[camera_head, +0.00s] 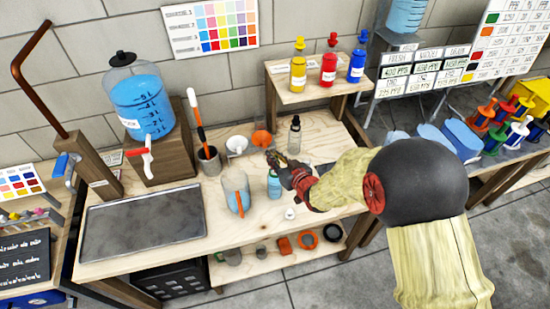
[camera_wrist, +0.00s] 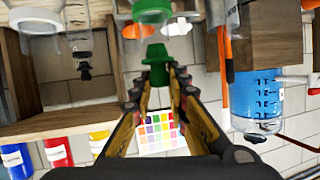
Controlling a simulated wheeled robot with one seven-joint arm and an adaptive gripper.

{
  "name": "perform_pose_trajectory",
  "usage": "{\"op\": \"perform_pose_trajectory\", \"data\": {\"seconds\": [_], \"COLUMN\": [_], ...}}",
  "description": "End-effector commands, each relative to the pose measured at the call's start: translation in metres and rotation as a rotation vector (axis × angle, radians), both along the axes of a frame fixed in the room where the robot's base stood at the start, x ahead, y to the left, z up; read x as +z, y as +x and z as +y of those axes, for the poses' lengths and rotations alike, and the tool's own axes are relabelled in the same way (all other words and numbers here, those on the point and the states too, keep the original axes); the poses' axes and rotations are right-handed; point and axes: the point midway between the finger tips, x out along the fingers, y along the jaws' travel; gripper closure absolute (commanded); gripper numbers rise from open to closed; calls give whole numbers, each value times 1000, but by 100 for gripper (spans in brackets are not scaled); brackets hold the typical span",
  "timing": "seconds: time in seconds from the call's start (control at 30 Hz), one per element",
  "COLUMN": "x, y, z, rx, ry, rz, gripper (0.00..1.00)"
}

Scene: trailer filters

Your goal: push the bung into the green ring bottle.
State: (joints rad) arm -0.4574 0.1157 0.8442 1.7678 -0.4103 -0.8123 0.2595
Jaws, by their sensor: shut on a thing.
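My gripper (camera_wrist: 157,80) is shut on a green bung (camera_wrist: 156,62), which sits between the fingertips in the wrist view. That view is upside down. A green ring (camera_wrist: 152,12) shows at its top edge, apart from the bung, with most of its bottle cut off. In the head view my gripper (camera_head: 276,162) is above the bench, just over a small teal bottle (camera_head: 274,184) that appears to be the green ring bottle. The bung is too small to make out clearly there. I cannot tell how well it lines up with the bottle mouth.
A clear bottle with a black stopper (camera_head: 295,135) stands behind my gripper. A blue pitcher (camera_head: 236,193) stands to the left and a white-topped item (camera_head: 290,212) in front. A grey tray (camera_head: 140,228) lies at left.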

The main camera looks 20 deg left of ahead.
Motion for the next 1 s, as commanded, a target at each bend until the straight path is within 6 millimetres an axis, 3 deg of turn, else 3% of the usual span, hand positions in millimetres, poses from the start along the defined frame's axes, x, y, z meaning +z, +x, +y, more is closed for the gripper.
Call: {"op": "perform_pose_trajectory", "data": {"seconds": [1.0], "x": [-9], "y": [0], "z": [0], "rx": [0], "ry": [0], "rz": [0], "gripper": [96]}}
